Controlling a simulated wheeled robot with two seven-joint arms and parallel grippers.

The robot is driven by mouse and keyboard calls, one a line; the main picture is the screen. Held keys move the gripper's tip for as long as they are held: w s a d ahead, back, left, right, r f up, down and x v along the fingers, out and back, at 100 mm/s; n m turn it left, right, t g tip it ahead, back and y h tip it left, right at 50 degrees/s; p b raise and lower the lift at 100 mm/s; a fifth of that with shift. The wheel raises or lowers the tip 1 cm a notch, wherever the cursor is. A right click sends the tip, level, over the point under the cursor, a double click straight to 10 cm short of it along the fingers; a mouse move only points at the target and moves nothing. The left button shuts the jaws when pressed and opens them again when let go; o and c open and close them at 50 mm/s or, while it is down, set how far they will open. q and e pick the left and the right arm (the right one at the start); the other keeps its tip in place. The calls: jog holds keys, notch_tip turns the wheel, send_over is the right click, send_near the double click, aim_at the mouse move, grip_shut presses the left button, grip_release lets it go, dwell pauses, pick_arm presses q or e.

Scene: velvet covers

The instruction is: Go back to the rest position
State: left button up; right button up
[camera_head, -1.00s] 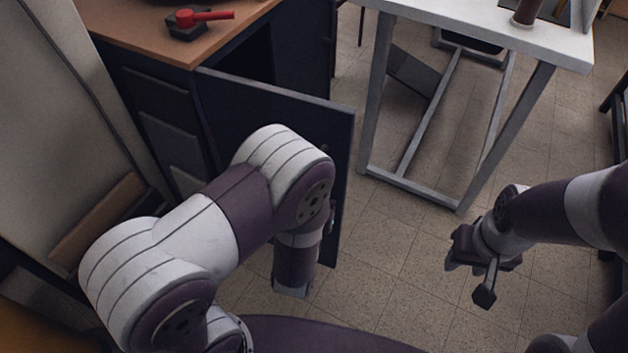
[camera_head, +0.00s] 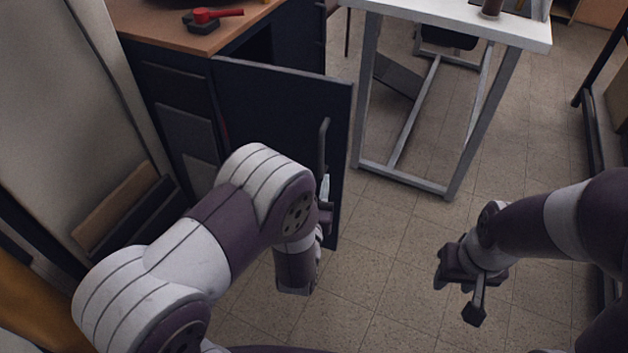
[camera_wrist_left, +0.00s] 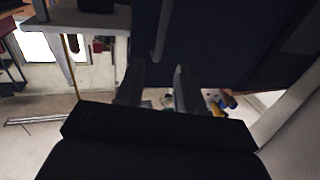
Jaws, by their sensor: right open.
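My left arm bends down in front of an open dark cabinet door (camera_head: 285,115). In the head view its gripper is mostly hidden behind the arm, near the door's outer edge. In the left wrist view my left gripper (camera_wrist_left: 158,88) shows two separated fingers with nothing between them. The door's bar handle (camera_head: 323,145) is above the arm in the head view, and it shows beyond the fingers in the wrist view (camera_wrist_left: 160,32). I cannot tell whether they touch. My right gripper (camera_head: 457,297) is open and empty above the floor at the right.
A wooden-topped cabinet (camera_head: 140,32) with a red-handled tool (camera_head: 215,15) stands at the upper left. A white table (camera_head: 450,18) with grey metal legs stands at the top right. A dark frame (camera_head: 590,130) is at the far right. Tiled floor (camera_head: 400,240) is clear between the arms.

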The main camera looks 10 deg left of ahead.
pick_arm(q)
jog(key=s+d+f+m+g+h, duration=0.1)
jog(key=s+f+m+g+h, duration=0.1)
jog(key=s+f+g, duration=0.85)
jog(key=s+a+r+g+y, duration=0.1)
jog(key=s+a+r+g, duration=0.6)
jog(key=s+a+r, duration=0.15)
notch_tip(320, 180, up, 39)
jog(key=w+a+n+p, duration=0.1)
jog(key=p, duration=3.4)
jog(key=shift+w+f+t+p, duration=0.15)
jog(key=shift+w+t+p, duration=0.1)
jog(key=shift+t+p, duration=0.15)
jog(key=shift+a, duration=0.1)
